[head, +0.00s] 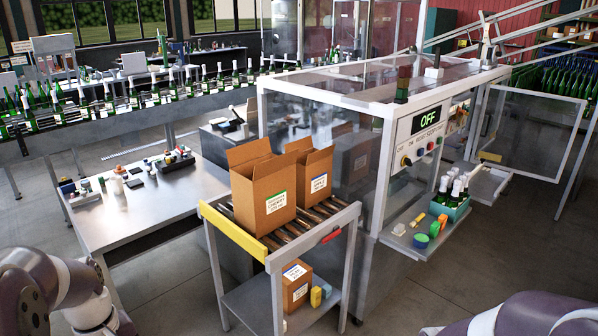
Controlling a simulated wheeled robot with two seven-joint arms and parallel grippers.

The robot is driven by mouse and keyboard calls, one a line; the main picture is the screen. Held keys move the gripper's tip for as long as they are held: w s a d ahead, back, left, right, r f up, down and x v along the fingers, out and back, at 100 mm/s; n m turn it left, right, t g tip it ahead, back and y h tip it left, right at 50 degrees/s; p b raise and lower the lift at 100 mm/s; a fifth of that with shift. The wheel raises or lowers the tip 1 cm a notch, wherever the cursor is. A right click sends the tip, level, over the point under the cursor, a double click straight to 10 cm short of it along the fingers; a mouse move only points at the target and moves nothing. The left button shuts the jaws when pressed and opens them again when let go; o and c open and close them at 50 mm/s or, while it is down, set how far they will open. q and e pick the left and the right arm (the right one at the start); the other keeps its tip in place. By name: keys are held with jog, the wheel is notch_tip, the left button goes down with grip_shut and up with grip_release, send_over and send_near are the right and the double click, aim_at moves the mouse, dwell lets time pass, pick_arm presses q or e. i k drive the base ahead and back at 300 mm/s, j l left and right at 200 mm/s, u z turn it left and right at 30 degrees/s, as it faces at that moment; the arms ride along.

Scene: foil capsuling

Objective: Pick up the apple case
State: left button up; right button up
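Two open cardboard cases stand upright side by side on a roller stand (340,222). The left case (254,190) is larger in view and has a label with a green edge. The right case (315,176) has a label with a blue edge. A third, smaller-looking case (296,287) with a white label sits on the stand's lower shelf. The label text is too small to read surely, so I cannot tell which is the apple case. Parts of my arms show at the bottom left and bottom right, apart from the cases. Neither gripper is in view.
A glass-walled machine (325,115) with an "OFF" display (426,119) stands right behind the stand. A steel table (150,205) with small items is at left. A crate of bottles (451,206) sits on the machine's shelf. A yellow guard (233,232) edges the stand.

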aim_at(313, 181)
jog(key=i+l, duration=0.25)
jog(key=i, duration=0.3)
jog(key=i+l, duration=0.25)
jog(key=i, duration=0.25)
jog(key=i+l+z, duration=0.1)
jog(key=i+l, duration=0.15)
jog(key=i, duration=0.3)
jog(key=i+l, duration=0.2)
jog(key=i, duration=0.35)
jog(key=i+l, duration=0.25)
jog(key=i, duration=0.25)
jog(key=i+l, duration=0.2)
jog(key=i, duration=0.35)
jog(key=i+j, duration=0.25)
